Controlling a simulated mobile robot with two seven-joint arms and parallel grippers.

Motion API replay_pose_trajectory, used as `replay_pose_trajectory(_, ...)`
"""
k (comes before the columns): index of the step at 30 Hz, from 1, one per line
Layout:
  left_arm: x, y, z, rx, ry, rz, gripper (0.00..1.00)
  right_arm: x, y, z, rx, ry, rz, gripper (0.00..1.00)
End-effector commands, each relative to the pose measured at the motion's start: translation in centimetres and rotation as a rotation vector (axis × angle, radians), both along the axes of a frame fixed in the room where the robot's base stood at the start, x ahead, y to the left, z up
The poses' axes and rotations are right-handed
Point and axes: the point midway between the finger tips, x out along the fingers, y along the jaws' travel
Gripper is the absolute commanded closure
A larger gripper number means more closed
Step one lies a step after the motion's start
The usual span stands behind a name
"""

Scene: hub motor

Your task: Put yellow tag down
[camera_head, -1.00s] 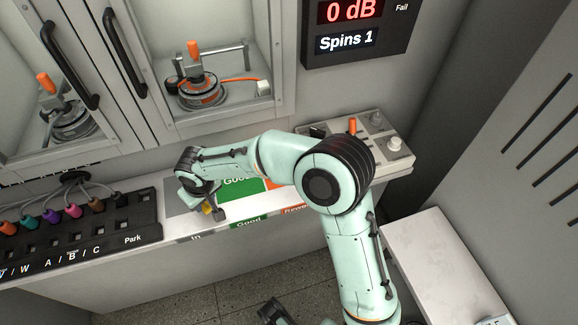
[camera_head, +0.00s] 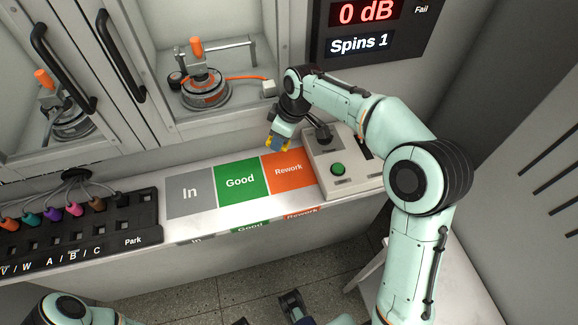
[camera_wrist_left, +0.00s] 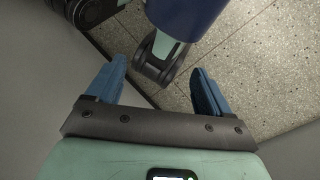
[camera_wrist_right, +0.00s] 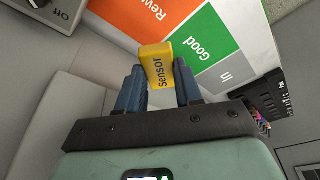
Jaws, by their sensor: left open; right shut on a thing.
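The yellow tag (camera_wrist_right: 158,66), printed "Sensor", sits between the blue fingers of my right gripper (camera_wrist_right: 158,88) in the right wrist view. That gripper is shut on it. In the head view my right gripper (camera_head: 278,143) holds the tag above the back edge of the bench, by the orange Rework square (camera_head: 289,174). The tag shows there only as a small yellow patch. My left gripper (camera_wrist_left: 160,92) is open and empty, over the floor in the left wrist view.
The grey In square (camera_head: 190,194) and green Good square (camera_head: 241,183) lie bare on the bench. A control box (camera_head: 343,182) with a green button stands right of Rework. A black Park rack (camera_head: 84,240) with coloured plugs is at left. A cabinet with motors stands behind.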

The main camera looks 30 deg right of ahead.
Motion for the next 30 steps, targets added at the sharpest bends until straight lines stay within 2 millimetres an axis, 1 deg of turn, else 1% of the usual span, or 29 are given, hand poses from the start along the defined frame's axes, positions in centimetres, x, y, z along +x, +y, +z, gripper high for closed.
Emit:
replay_pose_trajectory(1,-0.1,0.0,0.3,-0.001,0.003,-0.001,0.19,0.1,-0.7,1.5,0.001,-0.004,0.088,0.94)
replay_pose_trajectory(6,-0.3,-0.1,0.8,-0.003,0.013,-0.003,0.19,-0.2,-1.9,5.2,-0.001,-0.004,0.399,0.94)
replay_pose_trajectory(10,-0.4,-0.1,1.0,-0.003,0.016,-0.004,0.19,-0.5,-2.4,6.9,-0.003,-0.003,0.56,0.94)
replay_pose_trajectory(12,-0.4,-0.1,1.0,-0.004,0.017,-0.004,0.19,-0.7,-2.5,7.4,-0.003,-0.001,0.609,0.94)
replay_pose_trajectory(14,-0.4,-0.1,0.9,-0.004,0.017,-0.004,0.19,-0.8,-2.6,7.2,-0.003,0.001,0.632,0.94)
replay_pose_trajectory(17,-0.3,0.0,0.4,-0.002,0.012,-0.003,0.19,-0.9,-2.6,5.6,-0.002,0.004,0.644,0.94)
replay_pose_trajectory(24,0.3,0.0,-0.9,0.002,-0.01,0.002,0.19,-0.9,-2.7,-1.0,-0.001,0.008,0.642,0.94)
replay_pose_trajectory(27,0.4,0.0,-1.3,0.003,-0.016,0.004,0.19,-0.9,-2.6,-3.4,-0.002,0.005,0.644,0.94)
replay_pose_trajectory(30,0.6,0.0,-1.5,0.003,-0.021,0.005,0.19,-0.9,-2.7,-5.2,-0.003,0.003,0.642,0.94)
